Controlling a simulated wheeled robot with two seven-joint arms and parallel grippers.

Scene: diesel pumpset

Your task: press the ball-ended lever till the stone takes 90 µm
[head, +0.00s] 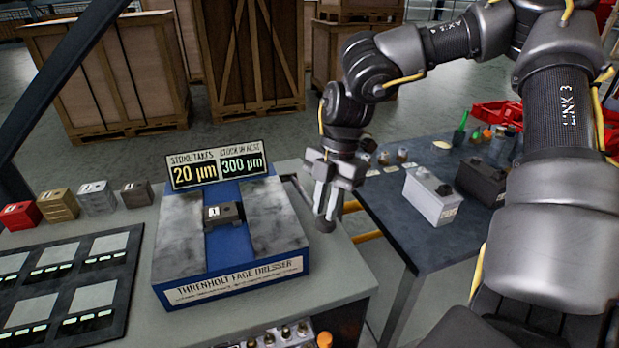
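The face dresser (230,240), a blue block with two grey stone faces, stands on the grey bench. Its display (217,166) reads stone takes 20 µm and stock in nest 300 µm. A small dark part marked 1 (223,213) sits in the channel between the faces. My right gripper (325,212) points down at the dresser's right side, its fingers close together. A dark rounded end, apparently the lever's ball (323,225), shows right at the fingertips. The gripper hides most of the lever, and I cannot tell whether they touch. My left gripper is out of view.
Red, gold, silver and dark blocks (97,197) line the bench's back left, behind a dark tray (122,290) with grey pads. A second table at right holds a pale battery-like box (432,195) and a black one (482,180). Wooden crates (105,75) stand behind.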

